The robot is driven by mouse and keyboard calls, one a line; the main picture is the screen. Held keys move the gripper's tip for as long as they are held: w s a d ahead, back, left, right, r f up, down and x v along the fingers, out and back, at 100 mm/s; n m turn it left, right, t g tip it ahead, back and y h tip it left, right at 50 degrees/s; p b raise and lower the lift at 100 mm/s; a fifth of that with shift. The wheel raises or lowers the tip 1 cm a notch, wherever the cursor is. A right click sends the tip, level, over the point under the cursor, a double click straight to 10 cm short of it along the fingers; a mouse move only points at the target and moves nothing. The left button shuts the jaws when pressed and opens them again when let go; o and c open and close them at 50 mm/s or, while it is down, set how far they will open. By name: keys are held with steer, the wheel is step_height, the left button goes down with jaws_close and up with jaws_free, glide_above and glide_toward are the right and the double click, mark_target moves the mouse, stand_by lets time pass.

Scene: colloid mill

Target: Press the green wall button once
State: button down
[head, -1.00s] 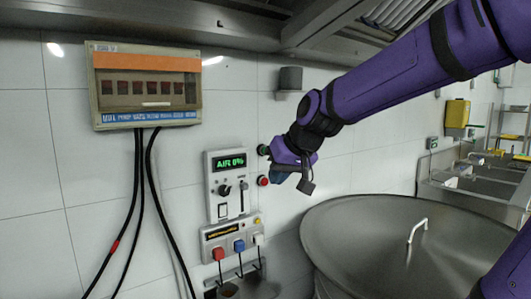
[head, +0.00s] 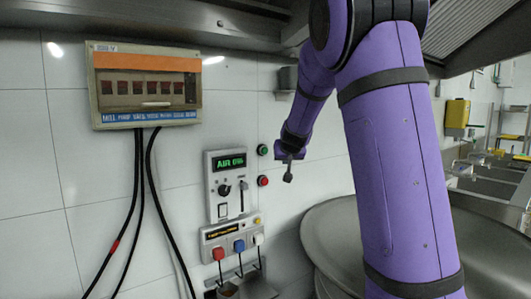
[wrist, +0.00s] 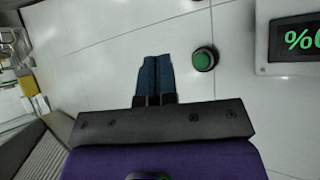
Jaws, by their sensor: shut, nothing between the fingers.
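The green wall button (head: 263,150) is a round green cap in a dark ring on the tiled wall, just right of the AIR display panel. It also shows in the wrist view (wrist: 204,59), to the right of the fingertips. My gripper (wrist: 154,60) has its two blue fingers together with nothing between them, pointing toward the wall. In the head view my gripper (head: 279,155) is a little right of the green button and apart from it; its fingers are hard to make out there.
A red button (head: 263,181) sits below the green one. The AIR panel (head: 228,184) with knob and switch is to the left, with a plug box (head: 234,240) below. A large metal lid (head: 330,240) is at lower right. A dark wall box (head: 287,78) is above.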

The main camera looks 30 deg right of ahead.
mark_target(265, 150)
steer(key=shift+w+d, duration=0.2)
steer(key=shift+d, duration=0.05)
steer(key=w, duration=0.8)
steer(key=shift+w+a, duration=0.2)
steer(key=shift+w, duration=0.2)
steer(key=shift+w, duration=0.1)
stand_by(2.0)
steer(key=shift+w, duration=0.3)
steer(key=shift+w, duration=0.45)
stand_by(0.8)
steer(key=shift+s, duration=0.9)
steer(key=shift+s, duration=0.1)
